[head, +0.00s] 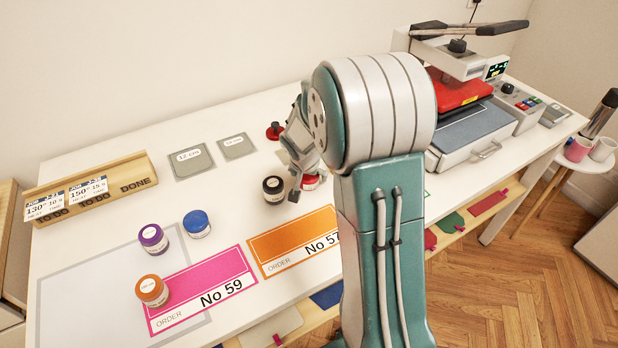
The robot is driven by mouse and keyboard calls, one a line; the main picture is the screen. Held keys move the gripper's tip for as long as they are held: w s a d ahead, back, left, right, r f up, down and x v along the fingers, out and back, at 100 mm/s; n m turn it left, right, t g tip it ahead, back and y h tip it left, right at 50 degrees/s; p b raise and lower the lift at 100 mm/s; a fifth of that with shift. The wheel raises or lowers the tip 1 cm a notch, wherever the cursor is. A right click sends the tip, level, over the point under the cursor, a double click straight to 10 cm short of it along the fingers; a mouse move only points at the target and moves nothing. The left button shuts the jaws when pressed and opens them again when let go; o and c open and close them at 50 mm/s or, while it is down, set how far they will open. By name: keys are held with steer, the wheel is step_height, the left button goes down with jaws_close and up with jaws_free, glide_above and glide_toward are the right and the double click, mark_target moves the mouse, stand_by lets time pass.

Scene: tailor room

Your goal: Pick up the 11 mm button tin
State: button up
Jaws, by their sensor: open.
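Several small round tins with labelled lids stand on the white table. They are a purple tin (152,238), a blue tin (197,224), an orange tin (151,290), a black tin (273,189) and a red tin (310,183). The lid print is too small to read, so I cannot tell which is the 11 mm one. My gripper (301,187) is open and points down at the red tin, just right of the black tin. My gripper and arm partly hide the red tin, and I cannot tell whether the fingers touch it.
A pink No 59 card (205,285) and an orange No 57 card (290,240) lie in front. A wooden job rack (95,190) stands at the left, with grey 12 cm plates (192,162) near it. A heat press (475,135) stands right, and a red-based knob (273,131) behind.

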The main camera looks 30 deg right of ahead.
steer(key=shift+a, duration=0.2)
steer(key=c, duration=0.9)
steer(key=shift+d, duration=0.1)
steer(key=shift+c, duration=0.6)
steer(key=shift+r, duration=0.1)
